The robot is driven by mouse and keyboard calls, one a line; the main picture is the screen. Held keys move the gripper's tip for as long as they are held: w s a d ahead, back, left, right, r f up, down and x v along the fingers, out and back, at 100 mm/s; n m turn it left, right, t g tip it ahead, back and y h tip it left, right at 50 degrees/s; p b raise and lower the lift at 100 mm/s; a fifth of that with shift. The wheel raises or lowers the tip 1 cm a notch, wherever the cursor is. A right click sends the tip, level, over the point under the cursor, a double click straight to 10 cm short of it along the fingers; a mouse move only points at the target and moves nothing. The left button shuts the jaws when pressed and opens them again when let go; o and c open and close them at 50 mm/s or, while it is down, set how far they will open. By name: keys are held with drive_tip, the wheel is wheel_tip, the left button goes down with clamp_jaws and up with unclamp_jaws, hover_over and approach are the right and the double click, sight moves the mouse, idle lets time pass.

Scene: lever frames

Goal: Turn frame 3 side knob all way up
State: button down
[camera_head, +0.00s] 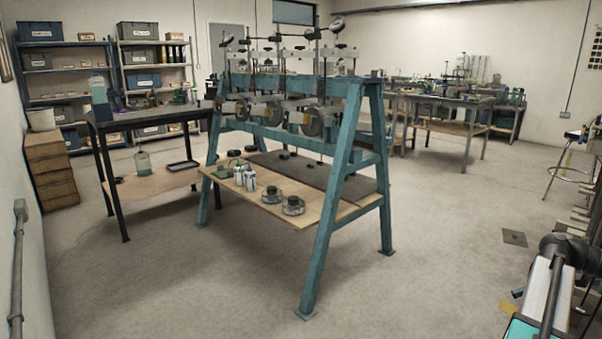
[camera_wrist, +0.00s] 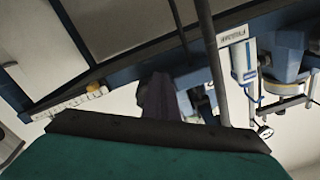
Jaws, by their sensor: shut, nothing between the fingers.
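Several lever frames stand in a row on a teal stand (camera_head: 352,125) in the middle of the head view. They have rods, grey bodies and round discs (camera_head: 312,122). Which one is frame 3 cannot be told, and its side knob is too small to make out. In the wrist view a blue and white upright part (camera_wrist: 238,55) bears a small label, its number unreadable. My gripper (camera_wrist: 158,85) shows as a dark, shut shape at the middle of the wrist view, above a dark-edged green surface. It appears empty; its distance to the frames is unclear.
A black table (camera_head: 150,112) with bottles stands left of the stand. The stand's wooden lower shelf (camera_head: 250,203) holds round weights and small bottles. Shelves (camera_head: 70,70) line the back wall, and benches (camera_head: 445,102) stand at the back right. Open floor (camera_head: 450,240) lies right of the stand.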

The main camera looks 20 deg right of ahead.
drive_tip(key=b+v, duration=0.1)
drive_tip(key=v, duration=0.3)
drive_tip(key=shift+w+a, duration=0.1)
drive_tip(key=shift+a+n+p, duration=0.1)
drive_tip(key=shift+n+p, duration=0.2)
idle(0.4)
drive_tip(key=shift+a+f+n+p, duration=0.25)
drive_tip(key=shift+a+n+p, duration=0.45)
drive_tip(key=shift+n+p, duration=0.85)
drive_tip(key=shift+a+f+n+p, duration=0.25)
drive_tip(key=shift+a+n+p, duration=0.7)
drive_tip(key=shift+p, duration=1)
drive_tip(key=shift+s+d, duration=0.25)
drive_tip(key=shift+s, duration=0.05)
